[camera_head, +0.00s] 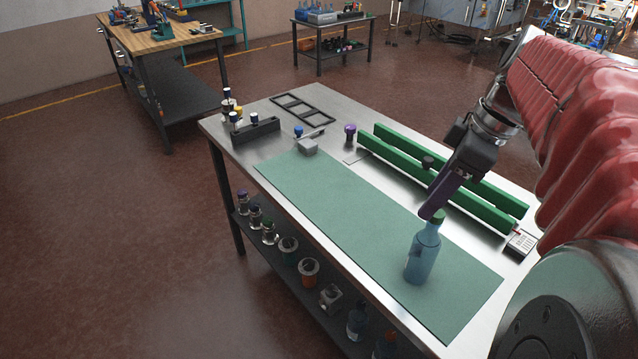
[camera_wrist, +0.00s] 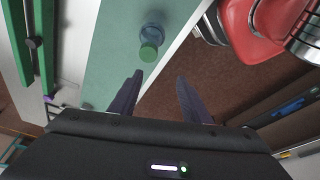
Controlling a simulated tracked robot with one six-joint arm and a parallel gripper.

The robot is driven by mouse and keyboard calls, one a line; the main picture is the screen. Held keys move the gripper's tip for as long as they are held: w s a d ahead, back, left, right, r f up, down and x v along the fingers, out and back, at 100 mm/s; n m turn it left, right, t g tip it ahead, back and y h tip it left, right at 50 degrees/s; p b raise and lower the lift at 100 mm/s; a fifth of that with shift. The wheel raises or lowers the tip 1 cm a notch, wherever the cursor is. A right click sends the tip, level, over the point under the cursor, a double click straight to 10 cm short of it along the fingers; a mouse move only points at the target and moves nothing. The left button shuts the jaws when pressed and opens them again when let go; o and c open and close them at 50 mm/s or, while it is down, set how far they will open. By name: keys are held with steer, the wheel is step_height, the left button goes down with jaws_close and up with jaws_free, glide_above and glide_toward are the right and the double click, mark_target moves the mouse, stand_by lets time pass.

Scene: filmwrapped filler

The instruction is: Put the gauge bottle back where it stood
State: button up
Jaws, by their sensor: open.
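A blue bottle (camera_head: 422,255) with a green cap (camera_head: 438,216) stands upright on the green mat (camera_head: 340,215), towards its near right end. I take it for the gauge bottle. The wrist view shows the bottle (camera_wrist: 152,36) from above, its green cap (camera_wrist: 149,53) towards me. My gripper (camera_head: 432,208) is close to the cap in the head view, with purple fingers. In the wrist view my gripper (camera_wrist: 160,80) is open, with nothing between its fingers; the bottle lies beyond the fingertips.
Two green rails (camera_head: 440,184) run along the table's far side. A black vial holder (camera_head: 255,131), a grey block (camera_head: 307,147) and a purple-capped piece (camera_head: 350,133) stand towards the left. A small keypad device (camera_head: 520,243) lies at right. Much of the mat is clear.

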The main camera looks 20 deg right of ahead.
steer(key=s+a+f+m+t+h, duration=0.1)
steer(key=a+f+m, duration=0.2)
steer(key=a, duration=0.6)
steer(key=s+a+f+m+t+h, duration=0.1)
steer(key=a+f+m, duration=0.3)
steer(key=a, duration=0.6)
steer(key=shift+s+a+m+t, duration=0.15)
steer(key=shift+s+m+t, duration=0.45)
steer(key=shift+s+m, duration=0.15)
steer(key=shift+f, duration=0.1)
